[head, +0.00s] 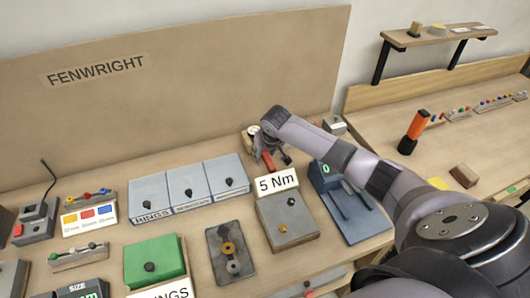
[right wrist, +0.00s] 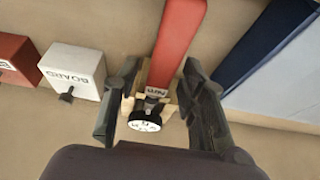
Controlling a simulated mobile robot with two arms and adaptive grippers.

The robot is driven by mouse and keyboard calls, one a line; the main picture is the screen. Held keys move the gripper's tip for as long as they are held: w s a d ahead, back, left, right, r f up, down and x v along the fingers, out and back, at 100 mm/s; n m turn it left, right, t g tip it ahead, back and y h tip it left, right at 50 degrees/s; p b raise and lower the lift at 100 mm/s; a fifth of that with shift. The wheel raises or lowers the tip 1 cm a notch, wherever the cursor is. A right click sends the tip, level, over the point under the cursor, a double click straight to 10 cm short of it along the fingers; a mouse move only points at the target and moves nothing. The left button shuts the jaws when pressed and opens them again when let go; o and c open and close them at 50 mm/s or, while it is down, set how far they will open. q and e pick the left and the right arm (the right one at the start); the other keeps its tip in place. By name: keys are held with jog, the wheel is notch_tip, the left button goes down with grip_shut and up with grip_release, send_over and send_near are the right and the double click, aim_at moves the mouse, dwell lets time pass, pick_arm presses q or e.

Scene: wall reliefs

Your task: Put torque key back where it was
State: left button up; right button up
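The torque key, with a red handle (right wrist: 177,40), a dark collar and a round white dial (right wrist: 145,121), lies between the fingers of my right gripper (right wrist: 160,95). Its red handle also shows below the gripper in the head view (head: 268,160). Small beige wooden parts (right wrist: 127,106) flank the key's neck. The fingers stand on both sides of the key; I cannot tell whether they press on it. In the head view, my right gripper (head: 269,148) is low at the back of the bench. My left gripper is not in view.
A box labelled 5 Nm (head: 287,220) stands in front, and a blue device (head: 350,205) with a green digit is to its right. Grey-blue bins (head: 188,186) stand to the left. A white BOARD box (right wrist: 73,72) and a red box (right wrist: 15,60) are near the gripper.

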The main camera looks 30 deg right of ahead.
jog(key=shift+r, duration=0.1)
jog(key=b+v, duration=0.1)
jog(key=v, duration=1.1)
jog(key=shift+b, duration=0.3)
